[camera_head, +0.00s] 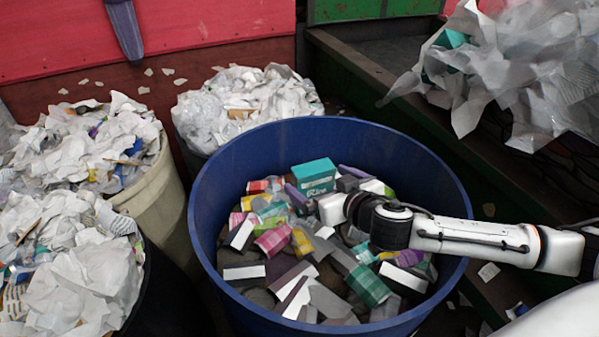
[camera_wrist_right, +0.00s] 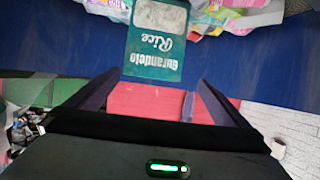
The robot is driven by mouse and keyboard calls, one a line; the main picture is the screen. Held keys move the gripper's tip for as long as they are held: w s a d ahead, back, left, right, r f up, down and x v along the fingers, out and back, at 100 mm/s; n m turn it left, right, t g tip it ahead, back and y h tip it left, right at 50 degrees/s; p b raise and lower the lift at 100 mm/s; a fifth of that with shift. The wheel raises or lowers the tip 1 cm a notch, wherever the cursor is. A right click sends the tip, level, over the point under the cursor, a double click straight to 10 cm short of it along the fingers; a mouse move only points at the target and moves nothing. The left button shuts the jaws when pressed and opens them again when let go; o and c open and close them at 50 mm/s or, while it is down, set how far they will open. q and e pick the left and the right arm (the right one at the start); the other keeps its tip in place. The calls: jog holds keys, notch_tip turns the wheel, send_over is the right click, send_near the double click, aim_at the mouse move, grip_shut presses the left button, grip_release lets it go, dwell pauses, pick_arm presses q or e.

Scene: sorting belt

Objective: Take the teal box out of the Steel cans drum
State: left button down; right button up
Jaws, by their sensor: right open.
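The teal box (camera_head: 313,177), lettered "Rice", sits on top of the heap in the blue drum (camera_head: 205,215), toward the far side. No drum label is readable. The right arm reaches over the drum's right rim, and my right gripper (camera_head: 325,184) is at the box. Its purple fingers are open, one on each side. In the right wrist view, the teal box (camera_wrist_right: 155,55) shows upside down between and just beyond the fingertips (camera_wrist_right: 160,78); I cannot tell if they touch it. A purple finger, apparently my left gripper (camera_head: 125,32), hangs at the top left, far from the drum.
Cartons, cans and scraps fill the drum around the box. Bins of crumpled paper (camera_head: 85,140) stand to the left, and another bin (camera_head: 245,105) stands behind. A heap of clear film and paper (camera_head: 510,70) lies at the upper right. Above the drum's left half is clear.

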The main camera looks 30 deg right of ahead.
aim_at(319, 173)
jog(key=shift+w+d+m+h, duration=0.4)
jog(key=shift+w+d, duration=0.15)
jog(key=shift+d, duration=0.35)
jog(key=x, duration=0.3)
jog(key=shift+w+f, duration=0.1)
jog(key=shift+a+f+p+x, duration=0.15)
jog(key=shift+p+x, duration=0.2)
jog(key=shift+x, duration=1.2)
jog(key=shift+a+f+p+x, duration=0.15)
jog(key=shift+p+x, duration=0.15)
jog(key=shift+x, duration=1.2)
jog(key=c, duration=1.4)
